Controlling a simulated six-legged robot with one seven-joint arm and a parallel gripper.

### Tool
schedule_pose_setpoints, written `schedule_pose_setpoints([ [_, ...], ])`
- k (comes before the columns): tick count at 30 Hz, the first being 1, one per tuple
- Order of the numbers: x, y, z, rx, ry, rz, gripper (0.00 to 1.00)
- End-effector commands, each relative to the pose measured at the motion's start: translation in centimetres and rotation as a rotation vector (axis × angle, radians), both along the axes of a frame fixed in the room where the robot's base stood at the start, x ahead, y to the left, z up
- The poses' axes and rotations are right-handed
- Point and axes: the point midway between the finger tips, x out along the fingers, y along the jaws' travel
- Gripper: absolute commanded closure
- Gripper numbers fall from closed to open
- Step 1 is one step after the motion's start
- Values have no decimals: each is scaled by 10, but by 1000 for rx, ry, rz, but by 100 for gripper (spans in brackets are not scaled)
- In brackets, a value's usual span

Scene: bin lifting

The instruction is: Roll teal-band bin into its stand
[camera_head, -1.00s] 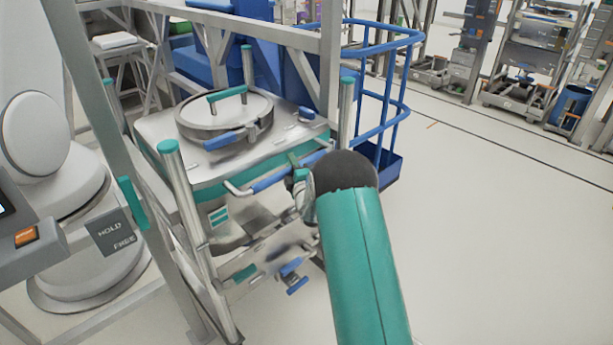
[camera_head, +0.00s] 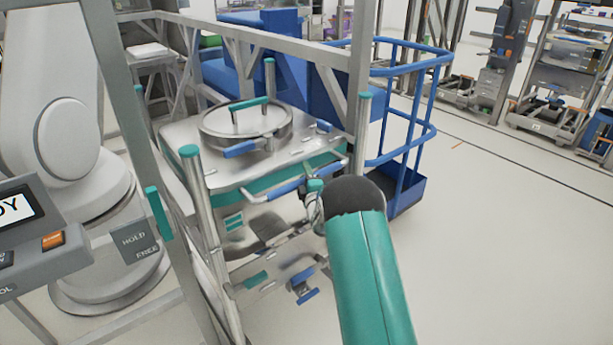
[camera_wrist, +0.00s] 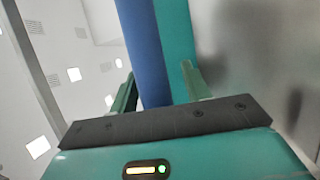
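The teal-band bin (camera_head: 234,173) is a squat steel container with a teal band under its top plate, a round lid (camera_head: 245,121) and a blue-gripped front handle (camera_head: 272,190). Teal-capped posts rise at its corners. My gripper (camera_head: 313,192) is at the right end of this handle, largely hidden by my arm. In the wrist view, the blue bar (camera_wrist: 147,50) runs between the two fingers of my gripper (camera_wrist: 159,82). It is close to the left finger, with a gap to the right finger, so the fingers look open around it. The stand cannot be told apart surely from the surrounding metal frame.
A grey metal frame (camera_head: 360,60) stands around the bin, with a HOLD/FREE plate (camera_head: 135,240) at left. A control console (camera_head: 45,240) is at far left. A blue railed cage (camera_head: 408,187) is behind right. Open floor (camera_head: 510,250) lies to the right.

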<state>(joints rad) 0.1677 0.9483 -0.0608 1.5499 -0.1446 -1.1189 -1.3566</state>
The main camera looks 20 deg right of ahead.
Motion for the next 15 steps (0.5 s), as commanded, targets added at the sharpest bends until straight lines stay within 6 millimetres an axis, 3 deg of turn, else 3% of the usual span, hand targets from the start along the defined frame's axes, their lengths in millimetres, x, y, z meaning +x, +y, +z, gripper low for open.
schedule_pose_setpoints([
  [8,-1,-1,0,0,-1,-2,52],
  [15,-28,1,-5,-1,1,-2,52],
])
